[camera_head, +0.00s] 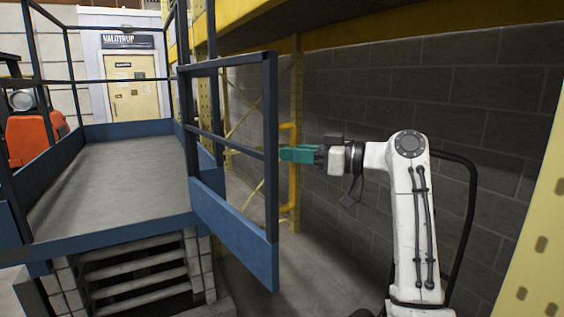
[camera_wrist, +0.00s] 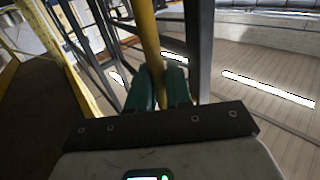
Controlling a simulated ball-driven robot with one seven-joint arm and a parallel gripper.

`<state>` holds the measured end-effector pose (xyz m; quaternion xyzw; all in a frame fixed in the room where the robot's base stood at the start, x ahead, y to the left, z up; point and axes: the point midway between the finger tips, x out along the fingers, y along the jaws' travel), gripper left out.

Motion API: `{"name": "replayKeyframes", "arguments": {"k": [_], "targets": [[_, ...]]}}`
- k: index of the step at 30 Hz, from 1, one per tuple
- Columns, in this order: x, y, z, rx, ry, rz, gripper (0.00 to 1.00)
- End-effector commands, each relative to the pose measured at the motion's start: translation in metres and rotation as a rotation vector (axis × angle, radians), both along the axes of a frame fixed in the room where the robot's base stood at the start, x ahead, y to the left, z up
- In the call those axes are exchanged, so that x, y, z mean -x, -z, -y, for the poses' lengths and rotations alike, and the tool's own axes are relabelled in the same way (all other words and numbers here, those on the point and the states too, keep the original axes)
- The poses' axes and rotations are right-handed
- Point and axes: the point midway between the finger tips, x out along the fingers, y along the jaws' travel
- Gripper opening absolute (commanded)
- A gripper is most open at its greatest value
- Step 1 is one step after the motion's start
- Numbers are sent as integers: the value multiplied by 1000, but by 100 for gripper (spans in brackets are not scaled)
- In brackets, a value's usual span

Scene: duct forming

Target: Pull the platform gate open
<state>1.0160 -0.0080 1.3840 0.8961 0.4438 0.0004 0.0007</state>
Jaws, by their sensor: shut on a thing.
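The platform gate (camera_head: 235,235) has a dark rail frame and a blue lower panel. It stands swung out at an angle from the right side of the raised platform (camera_head: 115,175). A yellow handle (camera_head: 291,205) is on the outer end post of the gate. My gripper (camera_head: 286,153) comes from the right with green fingers closed on the upright of this handle. In the wrist view the yellow handle bar (camera_wrist: 149,38) runs between the two green fingers of my gripper (camera_wrist: 158,80). The exact contact is partly hidden by the fingers.
A grey block wall (camera_head: 400,90) and yellow racking (camera_head: 297,80) stand behind and right of my arm. A yellow post (camera_head: 530,230) is close at the right edge. Steps (camera_head: 135,270) lie below the platform. An orange machine (camera_head: 32,135) stands at the far left.

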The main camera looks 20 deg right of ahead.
Motion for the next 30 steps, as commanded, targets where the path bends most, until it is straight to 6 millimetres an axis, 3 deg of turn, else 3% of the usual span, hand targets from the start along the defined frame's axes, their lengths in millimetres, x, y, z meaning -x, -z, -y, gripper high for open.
{"name": "replayKeyframes", "arguments": {"k": [9,24,25,30], "targets": [[-14,-5,8,-2,-51,4,0],[-15,-5,11,-1,-55,6,0],[-15,-5,11,-1,-55,6,22],[-15,-3,13,0,-53,4,38]]}}
